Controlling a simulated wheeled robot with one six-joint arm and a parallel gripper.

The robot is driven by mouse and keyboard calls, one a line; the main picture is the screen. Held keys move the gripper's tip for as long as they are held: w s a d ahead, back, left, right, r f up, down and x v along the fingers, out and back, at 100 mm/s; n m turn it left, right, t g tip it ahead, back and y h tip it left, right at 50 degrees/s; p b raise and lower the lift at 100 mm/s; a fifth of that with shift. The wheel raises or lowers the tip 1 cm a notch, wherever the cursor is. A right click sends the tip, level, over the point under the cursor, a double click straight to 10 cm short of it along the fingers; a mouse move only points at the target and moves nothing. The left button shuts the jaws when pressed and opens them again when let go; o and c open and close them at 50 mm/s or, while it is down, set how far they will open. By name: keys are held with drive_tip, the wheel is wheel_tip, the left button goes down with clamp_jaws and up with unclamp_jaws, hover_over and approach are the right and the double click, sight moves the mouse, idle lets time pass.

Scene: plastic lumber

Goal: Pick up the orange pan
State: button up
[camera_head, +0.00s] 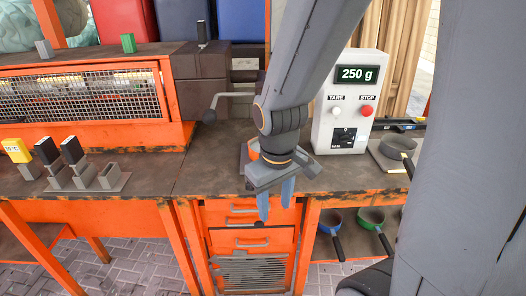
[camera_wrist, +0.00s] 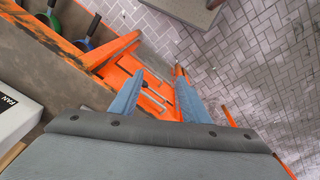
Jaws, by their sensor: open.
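I cannot clearly pick out an orange pan in either view. A small orange patch (camera_head: 253,148) shows on the bench behind my wrist, mostly hidden, and I cannot tell what it is. My gripper (camera_head: 275,199) hangs in front of the bench edge, above the drawer fronts, with its blue fingers apart and empty. The fingers also show in the wrist view (camera_wrist: 159,85), pointing towards the orange drawer frame. A blue pan (camera_head: 331,220) and a green pan (camera_head: 371,216) sit on the lower shelf to the right of my gripper.
A white weighing unit (camera_head: 340,127) reading 250 g stands on the bench, with a grey pan (camera_head: 398,146) to its right. The bench top (camera_head: 212,160) is partly clear left of my wrist. Orange drawers (camera_head: 250,243) are below. Grey holders (camera_head: 112,178) stand at left.

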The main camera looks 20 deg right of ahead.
drive_tip(key=w+n, duration=0.4)
drive_tip(key=n, duration=0.4)
drive_tip(key=w+a+r+n+t+h+p, duration=0.1)
drive_tip(key=w+n, duration=0.4)
drive_tip(key=n, duration=0.4)
drive_tip(key=w+n+t+h, duration=0.1)
drive_tip(key=w+n, duration=0.3)
drive_tip(key=n, duration=0.5)
drive_tip(key=shift+w+a+r, duration=0.25)
drive_tip(key=shift+r, duration=0.05)
drive_tip(key=shift+w+f+n+t, duration=0.15)
drive_tip(key=shift+f+n+t, duration=0.05)
drive_tip(key=shift+n+t, duration=0.1)
drive_tip(key=x, duration=0.2)
drive_tip(key=b+x, duration=0.1)
drive_tip(key=x, duration=0.4)
drive_tip(key=shift+w+f, duration=0.1)
drive_tip(key=shift+w, duration=0.25)
drive_tip(key=shift+c, duration=0.2)
clamp_jaws()
